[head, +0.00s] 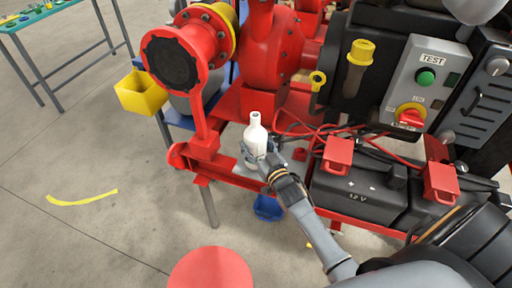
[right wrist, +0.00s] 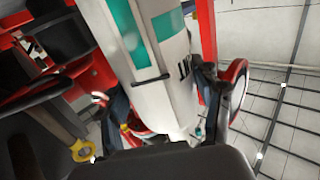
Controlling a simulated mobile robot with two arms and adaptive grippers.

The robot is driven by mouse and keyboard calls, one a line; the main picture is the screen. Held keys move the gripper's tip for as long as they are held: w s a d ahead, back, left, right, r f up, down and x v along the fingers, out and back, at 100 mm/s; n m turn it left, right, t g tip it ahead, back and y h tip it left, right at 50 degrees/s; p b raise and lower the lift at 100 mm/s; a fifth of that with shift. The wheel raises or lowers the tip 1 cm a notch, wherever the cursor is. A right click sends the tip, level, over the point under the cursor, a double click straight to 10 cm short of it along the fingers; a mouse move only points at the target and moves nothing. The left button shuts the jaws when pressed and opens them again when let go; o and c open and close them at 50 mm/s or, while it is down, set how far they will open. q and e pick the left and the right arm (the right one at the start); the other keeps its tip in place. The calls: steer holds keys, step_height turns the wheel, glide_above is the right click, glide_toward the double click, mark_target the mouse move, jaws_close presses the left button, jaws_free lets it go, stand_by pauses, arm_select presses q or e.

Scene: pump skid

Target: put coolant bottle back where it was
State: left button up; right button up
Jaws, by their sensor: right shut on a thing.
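The white coolant bottle (head: 255,135) stands roughly upright in the head view, just in front of the red pump frame. It fills the middle of the right wrist view (right wrist: 165,60), where teal patches show on its side. My right gripper (head: 262,162) is shut on the bottle's lower part, with a finger on either side of it. The gripper hides part of the bottle's base, and I cannot tell whether the base touches anything. My left gripper is not in view.
The red pump flange (head: 172,62) and a yellow bin (head: 142,92) are left of the bottle. A black 12 V battery (head: 365,190) with red terminal covers and loose cables lies to the right. A blue container (head: 267,207) is below. A red round top (head: 211,268) is at the front.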

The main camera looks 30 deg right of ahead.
steer(key=shift+f, duration=0.6)
steer(key=shift+f, duration=0.2)
steer(key=o, duration=1.3)
steer(key=shift+o, duration=0.2)
steer(key=shift+r, duration=0.1)
steer(key=s, duration=1.2)
steer(key=shift+a, duration=0.25)
steer(key=shift+a, duration=0.1)
